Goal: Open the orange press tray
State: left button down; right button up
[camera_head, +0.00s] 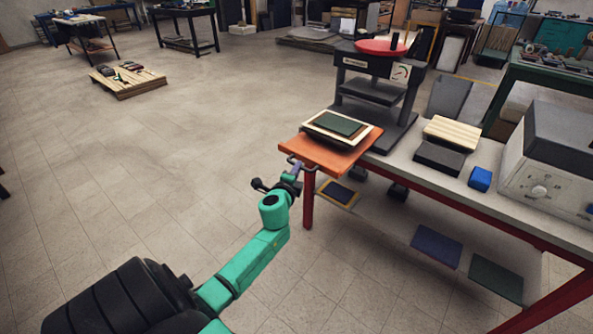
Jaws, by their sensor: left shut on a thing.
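The orange press tray (312,154) sticks out from the front of the black press (374,100) at the left end of the workbench. A cream board (329,141) with a dark green cover (338,124) lies on the tray. My left gripper (293,172) is at the tray's near left edge. It is shut on a part there, which looks like the tray's handle; the fingers are small and partly hidden. My green left arm reaches up from the lower left. My right gripper is not in view.
The workbench (408,170) also bears a wooden block stack (452,132), a dark block (439,158), a blue block (480,179) and a grey machine (548,165). Coloured sheets lie on its lower shelf. The floor left of the bench is clear, with a pallet (128,82) farther off.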

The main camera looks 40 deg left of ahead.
pick_arm(q)
jog(key=c, duration=0.8)
grip_release()
jog(key=shift+c, duration=0.2)
jog(key=v, duration=1.4)
jog(key=shift+s, duration=0.2)
jog(key=shift+d+r, duration=0.1)
